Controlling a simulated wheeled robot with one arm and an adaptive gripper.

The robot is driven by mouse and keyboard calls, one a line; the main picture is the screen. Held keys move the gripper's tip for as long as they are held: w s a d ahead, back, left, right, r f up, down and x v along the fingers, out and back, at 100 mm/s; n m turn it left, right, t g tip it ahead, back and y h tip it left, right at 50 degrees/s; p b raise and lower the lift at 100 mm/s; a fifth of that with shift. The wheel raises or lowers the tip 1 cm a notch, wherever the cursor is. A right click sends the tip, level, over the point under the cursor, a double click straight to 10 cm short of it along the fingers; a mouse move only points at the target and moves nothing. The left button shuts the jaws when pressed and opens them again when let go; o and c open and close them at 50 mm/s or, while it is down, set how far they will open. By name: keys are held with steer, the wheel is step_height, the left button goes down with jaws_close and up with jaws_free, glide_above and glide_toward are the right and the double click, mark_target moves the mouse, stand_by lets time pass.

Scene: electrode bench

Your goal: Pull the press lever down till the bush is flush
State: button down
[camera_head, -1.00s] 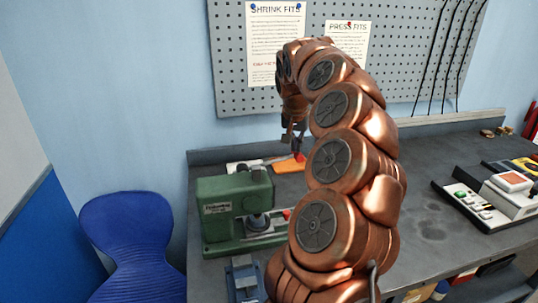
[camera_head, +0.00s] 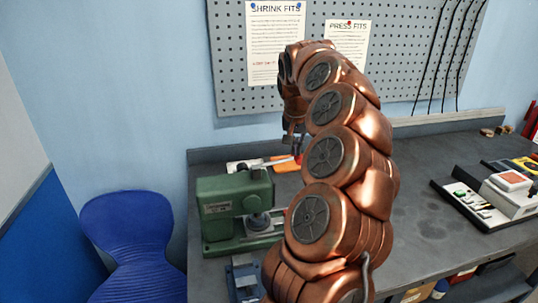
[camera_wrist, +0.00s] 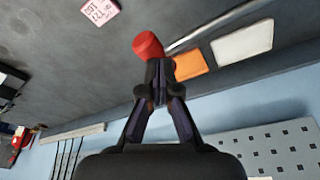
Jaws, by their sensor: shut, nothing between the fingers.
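The green press (camera_head: 230,210) stands at the left end of the bench. Its lever is a thin pale rod (camera_head: 277,162) with a red knob (camera_head: 298,159) at the end. In the wrist view the red knob (camera_wrist: 148,45) is just beyond my fingertips and the rod (camera_wrist: 200,32) runs off to the upper right. My gripper (camera_wrist: 160,66) is shut and empty. It overlaps the knob's edge in that view; I cannot tell whether they touch. In the head view my gripper (camera_head: 297,147) is small and just above the knob. I cannot make out the bush or how it sits.
An orange piece (camera_head: 288,167) and a white card (camera_head: 238,166) lie behind the press. A control box (camera_head: 485,208) stands at the right. A pegboard (camera_head: 400,60) is on the wall behind, and a blue chair (camera_head: 128,240) is at the left. The bench's middle right is clear.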

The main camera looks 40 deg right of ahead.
mark_target(296, 156)
steer(key=shift+f+g+y+p, duration=0.4)
steer(key=shift+f+y+p, duration=0.15)
steer(key=shift+f, duration=1.1)
steer(key=shift+a+f+g+y+p, duration=0.15)
steer(key=shift+f+g+y+p, duration=0.4)
steer(key=shift+f, duration=1)
steer(key=shift+w+a+f+b, duration=0.1)
steer(key=shift+a+f+b, duration=0.1)
steer(key=shift+f+b, duration=0.5)
steer(key=shift+w+a+f+b, duration=0.15)
steer(key=shift+f+b, duration=0.35)
steer(key=shift+b, duration=0.3)
steer(key=shift+f, duration=0.15)
